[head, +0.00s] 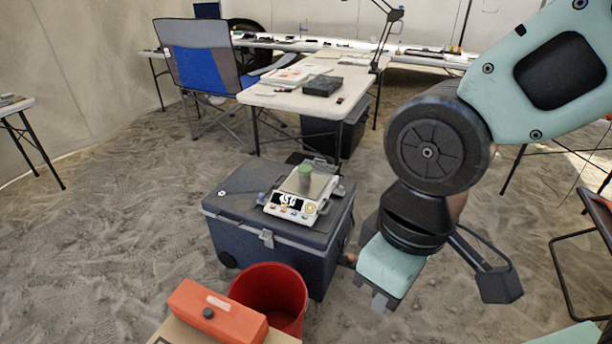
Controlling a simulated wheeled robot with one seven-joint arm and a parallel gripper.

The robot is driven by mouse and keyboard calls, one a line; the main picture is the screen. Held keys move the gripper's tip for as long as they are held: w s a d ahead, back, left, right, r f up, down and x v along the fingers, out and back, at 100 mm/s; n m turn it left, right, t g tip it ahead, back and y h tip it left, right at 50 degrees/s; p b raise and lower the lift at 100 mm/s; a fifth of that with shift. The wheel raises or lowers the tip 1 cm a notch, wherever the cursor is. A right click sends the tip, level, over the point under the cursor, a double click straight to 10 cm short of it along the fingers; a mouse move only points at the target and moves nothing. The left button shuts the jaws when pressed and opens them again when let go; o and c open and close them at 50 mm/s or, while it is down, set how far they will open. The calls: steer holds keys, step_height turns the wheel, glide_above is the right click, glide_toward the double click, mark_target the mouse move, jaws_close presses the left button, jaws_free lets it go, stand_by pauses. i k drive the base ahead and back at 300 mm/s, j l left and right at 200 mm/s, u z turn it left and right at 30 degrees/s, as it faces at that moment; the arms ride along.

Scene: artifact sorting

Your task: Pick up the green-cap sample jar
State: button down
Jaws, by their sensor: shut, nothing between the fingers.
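The green-cap sample jar (305,178) stands upright on the pan of a white digital scale (291,205) with a lit display. The scale sits on the closed lid of a dark grey cooler box (226,205). My gripper (382,302) points downward to the right of the cooler, in front of the jar and lower in the picture. It is shut and empty, well apart from the jar. The jar is in clear view, with nothing in front of it.
A red bucket (285,283) and an orange case (217,311) on a cardboard box stand in front of the cooler. A white table (290,100) with papers and a black box is behind it. A blue folding chair (203,65) is at back left. Sandy floor lies open at left.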

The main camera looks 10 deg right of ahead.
mark_target(305, 181)
steer(key=i+l+u, duration=0.1)
steer(key=i+l, duration=0.15)
steer(key=i+l+u, duration=0.1)
steer(key=i+l, duration=0.15)
steer(key=l, duration=0.15)
steer(key=i+l, duration=0.2)
steer(key=l, duration=0.15)
steer(key=i+l+u, duration=0.15)
steer(key=l, duration=0.25)
steer(key=i+l+u, duration=0.1)
steer(key=i+l, duration=0.15)
steer(key=i+l+u, duration=0.1)
steer(key=l, duration=0.4)
steer(key=i+l+u, duration=0.1)
steer(key=i+l, duration=0.2)
steer(key=l, duration=0.15)
steer(key=i+l, duration=0.15)
steer(key=l, duration=0.25)
steer(key=u, duration=0.05)
